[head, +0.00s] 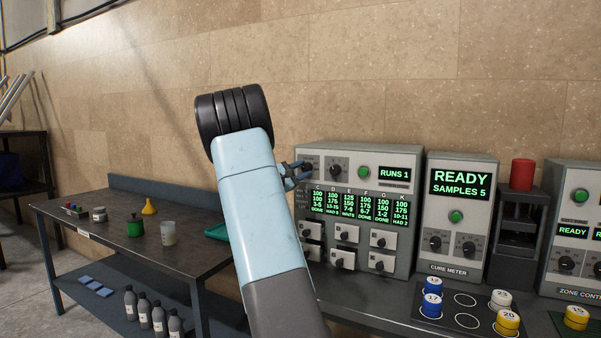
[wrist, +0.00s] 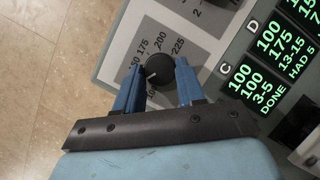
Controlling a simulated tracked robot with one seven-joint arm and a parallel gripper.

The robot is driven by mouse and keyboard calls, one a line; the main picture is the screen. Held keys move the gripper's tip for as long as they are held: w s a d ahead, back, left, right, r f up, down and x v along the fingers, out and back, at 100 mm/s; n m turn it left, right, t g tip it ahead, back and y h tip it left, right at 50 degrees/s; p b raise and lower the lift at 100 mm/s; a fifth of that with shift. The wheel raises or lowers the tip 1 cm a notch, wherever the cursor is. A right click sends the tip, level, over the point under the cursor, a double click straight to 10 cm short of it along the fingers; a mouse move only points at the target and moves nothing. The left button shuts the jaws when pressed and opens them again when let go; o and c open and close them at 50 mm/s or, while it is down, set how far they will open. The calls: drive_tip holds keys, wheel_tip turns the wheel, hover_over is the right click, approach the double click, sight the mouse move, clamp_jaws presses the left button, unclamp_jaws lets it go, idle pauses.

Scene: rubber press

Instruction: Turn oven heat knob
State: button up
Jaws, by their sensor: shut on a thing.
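In the head view my gripper (head: 297,170) is at the upper left of the grey oven unit (head: 408,160), and my arm hides part of that unit's left side. The knob itself cannot be made out in the head view. Its exact pointer setting is hard to tell.
Another dark knob (head: 336,171) and a green button (head: 363,172) sit right of my gripper. A cure meter (head: 462,215) stands further right, then a press with a red cylinder (head: 522,174). A tray (head: 470,311) holds numbered pots. A dark table (head: 115,245) is at left.

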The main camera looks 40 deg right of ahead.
drive_tip(key=o, duration=1)
drive_tip(key=shift+s+f, duration=0.1)
drive_tip(key=shift+o, duration=0.2)
drive_tip(key=v, duration=1.3)
drive_tip(key=shift+a, duration=0.35)
drive_tip(key=shift+f, duration=0.15)
